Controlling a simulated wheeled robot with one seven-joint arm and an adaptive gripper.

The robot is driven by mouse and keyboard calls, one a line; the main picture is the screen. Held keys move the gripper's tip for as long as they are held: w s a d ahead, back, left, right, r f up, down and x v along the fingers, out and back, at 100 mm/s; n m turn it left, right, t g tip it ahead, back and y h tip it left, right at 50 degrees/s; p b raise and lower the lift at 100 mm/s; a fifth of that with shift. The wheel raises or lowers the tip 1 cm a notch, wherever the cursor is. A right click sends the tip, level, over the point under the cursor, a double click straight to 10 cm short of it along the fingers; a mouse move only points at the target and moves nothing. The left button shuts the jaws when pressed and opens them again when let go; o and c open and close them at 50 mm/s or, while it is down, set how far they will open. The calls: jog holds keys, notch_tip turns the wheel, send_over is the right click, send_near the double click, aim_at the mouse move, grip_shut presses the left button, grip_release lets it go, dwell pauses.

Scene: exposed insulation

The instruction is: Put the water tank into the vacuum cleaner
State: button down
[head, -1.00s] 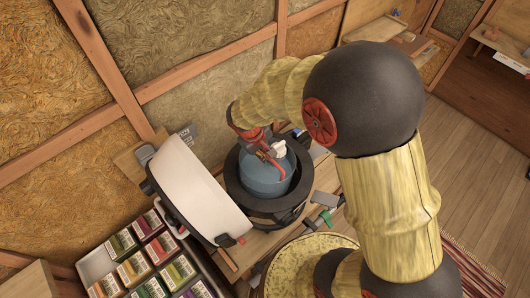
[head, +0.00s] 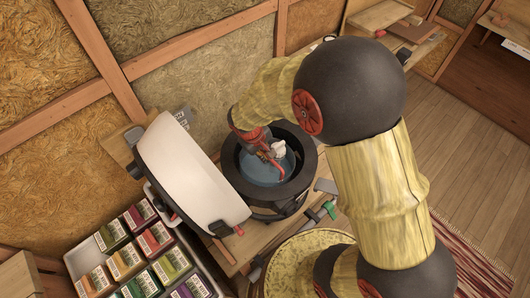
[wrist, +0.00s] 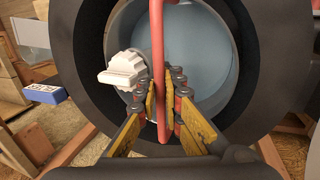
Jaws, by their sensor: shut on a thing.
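The water tank (head: 256,172) is a round blue-grey vessel with a red handle and a white cap. It sits down inside the dark round body of the vacuum cleaner (head: 304,176), with the black rim around it. My gripper (head: 268,156) reaches down over the tank from the upper left. In the wrist view my gripper (wrist: 160,100) is shut on the tank's red handle (wrist: 157,40), beside the white cap (wrist: 122,70). The tank's top (wrist: 200,45) lies within the dark rim (wrist: 262,60). The tank's underside is hidden, so I cannot tell whether it touches the bottom.
The vacuum's white-lined lid (head: 185,175) is tilted open at the left. A crate of several colourful packets (head: 140,255) stands at the lower left. Clamps or tools (head: 318,215) lie on the wooden bench to the right. A round yellow-topped thing (head: 300,262) stands in front.

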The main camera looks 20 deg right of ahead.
notch_tip(320, 180, down, 4)
jog(key=b, duration=0.2)
jog(key=shift+w+a+r+b, duration=0.1)
jog(key=shift+b, duration=0.25)
jog(key=c, duration=1.8)
grip_release()
jog(key=shift+c, duration=0.2)
jog(key=v, duration=1.1)
jog(key=shift+r, duration=0.3)
